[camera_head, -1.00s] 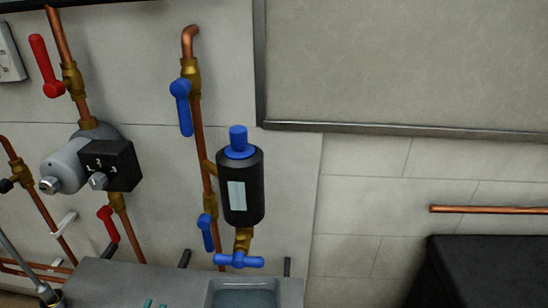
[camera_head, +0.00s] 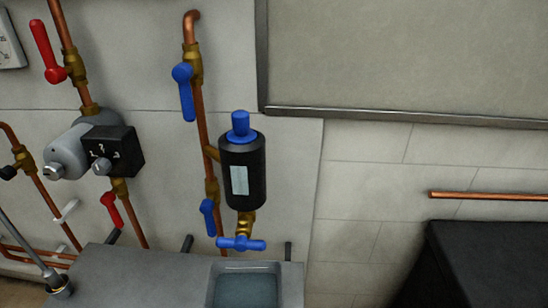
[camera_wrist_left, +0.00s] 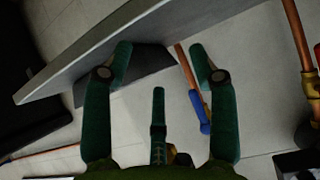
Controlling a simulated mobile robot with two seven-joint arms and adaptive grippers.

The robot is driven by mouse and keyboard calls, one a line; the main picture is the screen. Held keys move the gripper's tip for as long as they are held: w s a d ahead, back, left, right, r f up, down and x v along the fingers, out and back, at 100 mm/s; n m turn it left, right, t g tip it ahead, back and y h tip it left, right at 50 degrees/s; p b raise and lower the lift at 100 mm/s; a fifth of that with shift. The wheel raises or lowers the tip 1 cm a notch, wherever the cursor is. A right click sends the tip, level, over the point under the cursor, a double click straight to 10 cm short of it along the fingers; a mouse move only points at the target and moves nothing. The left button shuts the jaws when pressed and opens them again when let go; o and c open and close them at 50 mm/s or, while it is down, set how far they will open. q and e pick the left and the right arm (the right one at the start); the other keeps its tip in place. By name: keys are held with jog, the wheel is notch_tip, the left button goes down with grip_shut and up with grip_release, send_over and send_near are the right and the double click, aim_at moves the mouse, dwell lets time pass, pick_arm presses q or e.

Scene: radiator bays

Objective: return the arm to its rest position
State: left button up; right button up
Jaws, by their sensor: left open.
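My left gripper (camera_wrist_left: 160,62) shows in the left wrist view with its two green fingers spread apart and nothing between them. Behind the fingers are the grey shelf (camera_wrist_left: 75,75) and a copper pipe with a blue lever (camera_wrist_left: 200,112). The gripper does not show in the head view. My right gripper is in neither view.
In the head view, a black canister (camera_head: 242,172) with a blue cap hangs above a water tray (camera_head: 245,287) on a grey shelf (camera_head: 150,280). A pump (camera_head: 93,152) and red levers (camera_head: 47,50) are at left. A black box (camera_head: 490,262) stands at right.

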pick_arm(q)
jog(key=s+d+r+g, duration=0.1)
jog(key=s+g, duration=0.6)
jog(key=s, duration=0.7)
jog(key=s+f+g+p, duration=0.25)
jog(key=f+p, duration=0.25)
jog(key=f, duration=1.5)
jog(key=s+a+f+p, duration=0.1)
jog(key=s+f, duration=0.3)
jog(key=s, duration=0.3)
jog(key=s+a+f+m+y+p, duration=0.1)
jog(key=s+f, duration=0.3)
jog(key=s, duration=0.4)
jog(key=shift+a+f+p, duration=0.4)
jog(key=shift+p, duration=0.15)
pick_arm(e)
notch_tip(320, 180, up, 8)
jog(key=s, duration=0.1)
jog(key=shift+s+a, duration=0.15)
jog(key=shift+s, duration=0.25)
